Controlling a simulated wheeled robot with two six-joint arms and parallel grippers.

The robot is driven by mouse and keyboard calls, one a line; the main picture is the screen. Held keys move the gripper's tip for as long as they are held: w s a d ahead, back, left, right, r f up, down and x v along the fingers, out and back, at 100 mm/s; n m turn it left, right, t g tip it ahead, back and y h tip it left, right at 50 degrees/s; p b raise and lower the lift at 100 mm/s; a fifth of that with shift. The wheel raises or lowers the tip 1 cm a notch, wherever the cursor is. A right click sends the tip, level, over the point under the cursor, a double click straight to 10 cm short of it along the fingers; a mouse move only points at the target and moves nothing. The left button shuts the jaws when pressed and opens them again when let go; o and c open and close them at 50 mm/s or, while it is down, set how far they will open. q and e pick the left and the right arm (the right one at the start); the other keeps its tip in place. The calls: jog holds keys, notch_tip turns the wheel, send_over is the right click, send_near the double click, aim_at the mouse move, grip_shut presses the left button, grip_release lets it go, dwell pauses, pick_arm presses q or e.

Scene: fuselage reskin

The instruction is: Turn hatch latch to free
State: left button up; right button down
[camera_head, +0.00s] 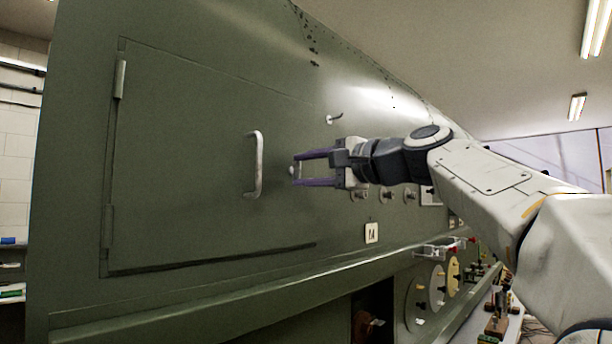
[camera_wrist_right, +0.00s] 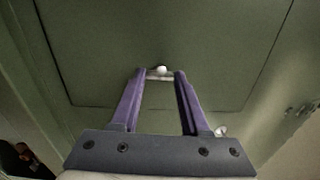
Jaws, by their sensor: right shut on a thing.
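The hatch (camera_head: 180,160) is a green panel set flush in the green fuselage side, with hinges on its left edge and a pale upright handle (camera_head: 256,163). My right gripper (camera_head: 294,170) reaches in from the right, its purple fingers near the right edge of the hatch. It is shut on the hatch latch, a small pale piece largely hidden by the fingers. In the right wrist view the latch (camera_wrist_right: 160,70) shows as a white knob and short bar between the fingertips (camera_wrist_right: 159,76). The hatch looks closed. My left gripper is not in view.
A small bent metal lever (camera_head: 333,119) sticks out above my right gripper. Round dials (camera_head: 438,287) and a cluttered bench lie lower right. The space left of the handle is clear.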

jog(key=shift+n, duration=0.3)
dwell(0.4)
jog(key=shift+c, duration=2)
grip_release()
jog(key=b+v, duration=0.4)
jog(key=v, duration=0.6)
jog(key=shift+s+d, duration=0.15)
